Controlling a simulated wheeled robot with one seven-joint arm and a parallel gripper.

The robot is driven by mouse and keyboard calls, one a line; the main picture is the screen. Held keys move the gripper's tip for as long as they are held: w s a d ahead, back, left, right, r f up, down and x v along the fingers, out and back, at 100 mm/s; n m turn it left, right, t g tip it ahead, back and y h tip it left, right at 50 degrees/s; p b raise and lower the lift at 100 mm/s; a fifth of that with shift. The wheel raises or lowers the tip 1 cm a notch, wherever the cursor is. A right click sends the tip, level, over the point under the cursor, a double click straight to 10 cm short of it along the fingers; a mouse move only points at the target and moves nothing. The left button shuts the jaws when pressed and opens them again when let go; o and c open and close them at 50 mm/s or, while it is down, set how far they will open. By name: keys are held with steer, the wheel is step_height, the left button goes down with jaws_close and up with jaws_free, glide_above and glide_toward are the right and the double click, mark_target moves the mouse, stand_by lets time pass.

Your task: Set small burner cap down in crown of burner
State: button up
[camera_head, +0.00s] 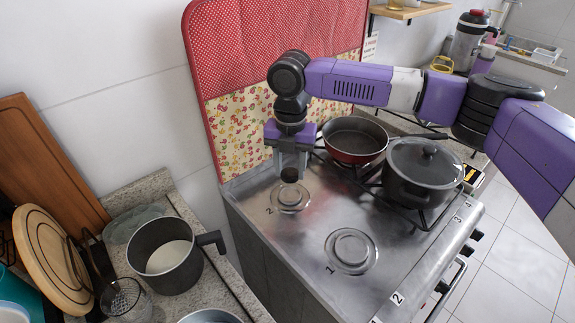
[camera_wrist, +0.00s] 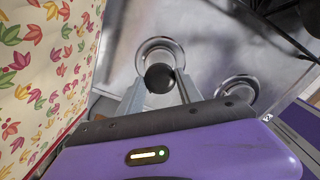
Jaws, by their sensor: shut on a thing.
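The small burner cap (camera_head: 289,175) is a dark disc held between the fingertips of my gripper (camera_head: 291,170). In the wrist view the cap (camera_wrist: 159,78) shows dark and round between the two grey fingers of my gripper (camera_wrist: 160,88). The burner (camera_head: 289,197) marked 2 lies below the cap at the back left of the stove. In the wrist view the burner's round metal rim (camera_wrist: 158,45) shows behind the cap, which hides part of its middle. In the head view the cap appears above the burner, apart from it.
A second burner (camera_head: 350,250), marked 1, lies at the front. A red pan (camera_head: 354,140) and a lidded grey pot (camera_head: 423,172) stand on the stove's right side. A patterned panel (camera_head: 240,135) rises behind. A saucepan (camera_head: 165,268) stands on the left counter.

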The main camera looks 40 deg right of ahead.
steer(key=shift+r+p, duration=0.1)
steer(key=shift+p, duration=0.3)
steer(key=shift+f+b, duration=1.05)
steer(key=shift+f, duration=1.5)
steer(key=shift+f, duration=0.65)
steer(key=o, duration=1.9)
steer(key=shift+r, duration=0.1)
steer(key=shift+r+p, duration=3.15)
steer(key=shift+r, duration=0.3)
